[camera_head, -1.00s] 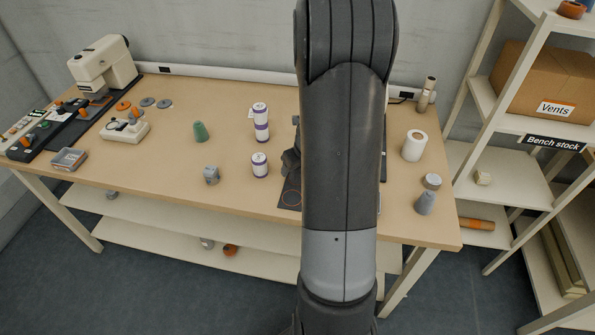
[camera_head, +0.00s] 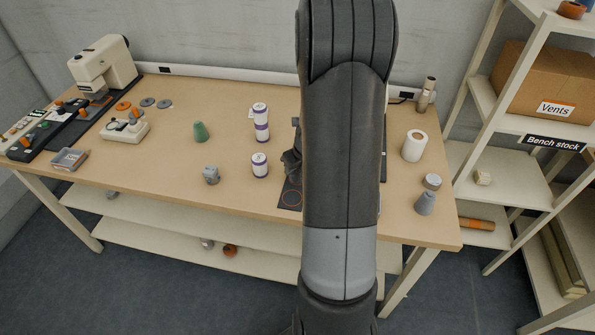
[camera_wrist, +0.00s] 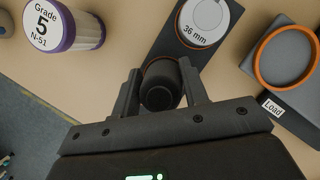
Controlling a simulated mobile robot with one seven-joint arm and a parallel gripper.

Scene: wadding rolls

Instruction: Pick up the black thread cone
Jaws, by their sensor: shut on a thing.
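The black thread cone (camera_wrist: 160,86) sits between the two fingers of my gripper (camera_wrist: 159,69) in the wrist view. I see its dark round end and part of its side. The fingers are shut on it, one on each side. In the camera_head view my arm hides the cone and most of the gripper. Only a dark part of my wrist shows left of the arm. Whether the cone still touches the surface below is unclear.
A dark mat (camera_head: 289,198) lies below, with a "36 mm" disc (camera_wrist: 204,18) on it. A purple-rimmed white roll (camera_head: 260,165) stands left; it also shows in the wrist view (camera_wrist: 84,30). A "Load" device (camera_wrist: 297,105) is right. A green cone (camera_head: 200,131) stands farther left.

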